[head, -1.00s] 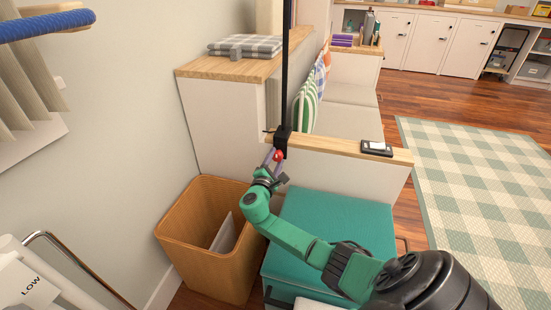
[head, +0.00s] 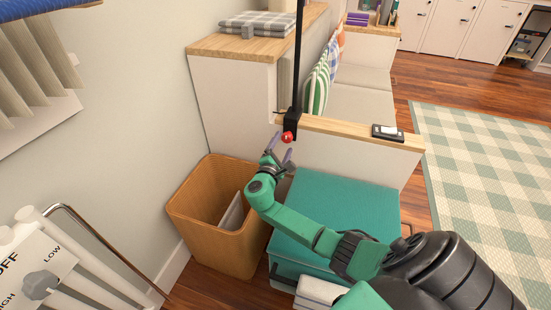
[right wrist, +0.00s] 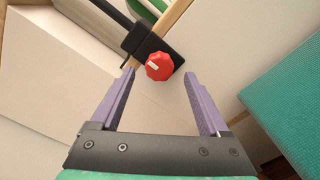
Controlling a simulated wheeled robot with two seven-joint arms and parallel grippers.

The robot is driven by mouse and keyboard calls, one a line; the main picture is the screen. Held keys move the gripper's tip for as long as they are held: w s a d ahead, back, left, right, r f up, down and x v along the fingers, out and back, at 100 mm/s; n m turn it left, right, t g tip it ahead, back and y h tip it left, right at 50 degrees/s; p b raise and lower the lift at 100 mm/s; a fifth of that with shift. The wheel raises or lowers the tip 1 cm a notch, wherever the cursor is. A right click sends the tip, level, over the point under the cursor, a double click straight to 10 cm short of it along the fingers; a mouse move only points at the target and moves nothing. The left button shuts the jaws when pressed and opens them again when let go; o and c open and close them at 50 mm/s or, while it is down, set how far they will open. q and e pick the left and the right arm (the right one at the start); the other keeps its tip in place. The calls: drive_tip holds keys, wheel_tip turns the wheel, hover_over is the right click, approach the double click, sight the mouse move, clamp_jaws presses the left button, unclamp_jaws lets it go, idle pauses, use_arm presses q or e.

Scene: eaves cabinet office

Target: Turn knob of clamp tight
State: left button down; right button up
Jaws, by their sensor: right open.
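The clamp (head: 292,122) is black and sits on the wooden edge of the low partition, with a black pole rising from it. Its red knob (head: 288,137) faces my side; a pale mark shows on the knob (right wrist: 159,66) in the right wrist view. My right gripper (head: 279,152) is open and empty just below and in front of the knob. In the right wrist view its two purple fingers (right wrist: 160,82) stand apart, and the knob shows between and beyond their tips. They do not appear to touch it. My left gripper is not in view.
A wooden ledge (head: 350,131) runs right from the clamp, with a small black device (head: 387,132) on it. A teal-topped box (head: 340,212) and a wicker bin (head: 215,220) stand below. A heater (head: 38,265) is at lower left.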

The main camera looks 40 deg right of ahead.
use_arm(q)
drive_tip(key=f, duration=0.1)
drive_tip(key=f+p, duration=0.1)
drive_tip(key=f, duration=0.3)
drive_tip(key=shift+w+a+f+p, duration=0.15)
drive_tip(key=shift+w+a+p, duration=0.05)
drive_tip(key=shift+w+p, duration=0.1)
use_arm(e)
drive_tip(key=v, duration=1.1)
drive_tip(key=shift+s+a, duration=0.25)
drive_tip(key=shift+a, duration=0.1)
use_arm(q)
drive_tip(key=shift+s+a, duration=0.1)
use_arm(e)
drive_tip(key=shift+a, duration=0.1)
